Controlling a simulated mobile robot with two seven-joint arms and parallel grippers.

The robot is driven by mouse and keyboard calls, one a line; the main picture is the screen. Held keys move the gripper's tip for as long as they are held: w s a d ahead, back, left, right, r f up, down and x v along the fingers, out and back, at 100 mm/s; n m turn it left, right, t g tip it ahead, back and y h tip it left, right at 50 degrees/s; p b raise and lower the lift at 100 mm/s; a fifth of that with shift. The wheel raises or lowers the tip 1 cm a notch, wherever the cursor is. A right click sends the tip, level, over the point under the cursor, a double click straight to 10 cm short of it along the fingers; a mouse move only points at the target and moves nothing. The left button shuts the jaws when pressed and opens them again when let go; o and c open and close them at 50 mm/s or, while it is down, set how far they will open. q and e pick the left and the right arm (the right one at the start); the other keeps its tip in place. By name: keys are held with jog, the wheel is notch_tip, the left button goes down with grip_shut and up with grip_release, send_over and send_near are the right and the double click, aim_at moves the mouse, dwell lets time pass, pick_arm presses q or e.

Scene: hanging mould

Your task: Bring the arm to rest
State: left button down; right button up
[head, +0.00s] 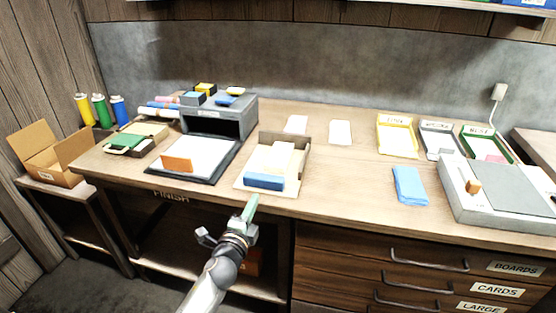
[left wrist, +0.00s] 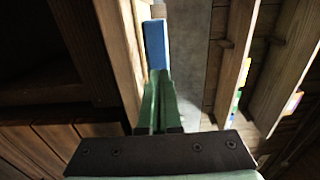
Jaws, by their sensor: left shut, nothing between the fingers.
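My left gripper (head: 252,205) is in front of the table's front edge. Its green fingers are shut and empty, and they also show in the left wrist view (left wrist: 158,100). The fingertips point toward a small open box (head: 303,160) with cream pieces and a blue block (head: 264,181) at its front. In the left wrist view the blue block (left wrist: 155,42) shows just beyond the fingertips; whether they touch it I cannot tell. My right gripper is out of view.
The wooden table (head: 345,185) has drawers below its front edge. A grey-framed board (head: 205,158) lies left of the box. A blue cloth (head: 409,185) and a grey case (head: 495,210) are at the right. The tabletop between box and cloth is mostly clear.

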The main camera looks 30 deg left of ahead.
pick_arm(q)
jog(key=shift+s+d, duration=0.1)
jog(key=shift+s, duration=0.1)
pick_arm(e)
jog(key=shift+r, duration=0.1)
pick_arm(q)
jog(key=s+d+f+n+g+h+p, duration=0.3)
jog(key=s+d, duration=0.5)
jog(key=s, duration=0.5)
jog(key=s+d+f+n+g+h+p, duration=0.3)
jog(key=s+d+f+n+g+p, duration=0.2)
jog(key=s, duration=0.7)
jog(key=d+f+n+p, duration=0.2)
jog(key=d+n+p, duration=0.1)
jog(key=d+n, duration=0.1)
jog(key=shift+s+n+p, duration=0.3)
jog(key=shift+s+n, duration=0.1)
jog(key=shift+n, duration=0.2)
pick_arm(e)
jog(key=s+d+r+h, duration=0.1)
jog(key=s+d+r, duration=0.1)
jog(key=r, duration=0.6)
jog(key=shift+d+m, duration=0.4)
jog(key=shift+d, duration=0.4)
